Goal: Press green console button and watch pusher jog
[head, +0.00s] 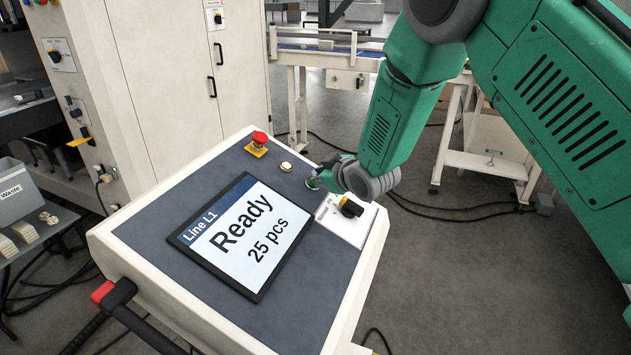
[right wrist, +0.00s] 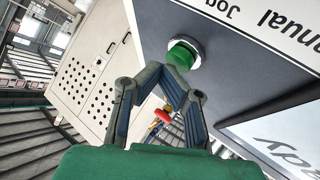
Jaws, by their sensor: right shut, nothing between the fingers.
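The green button (head: 312,184) sits near the right edge of the console (head: 150,235), partly hidden by my right gripper. It shows larger in the right wrist view (right wrist: 183,54), in a silver ring beside a label reading "anual Jog", cut off by the frame. My right gripper (head: 320,179) is shut and empty, its fingertips at the green button; in the right wrist view the tips (right wrist: 172,72) overlap the button's lower edge. I cannot tell whether the button is pressed in. The console screen (head: 240,234) reads "Line L1 Ready 25 pcs". I cannot make out the pusher. My left gripper is out of view.
A red mushroom button (head: 259,139) on a yellow base and a white round button (head: 286,166) stand left of the green one. A black rotary switch (head: 350,207) on a white plate is close to my right gripper. Cables lie on the floor around the console.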

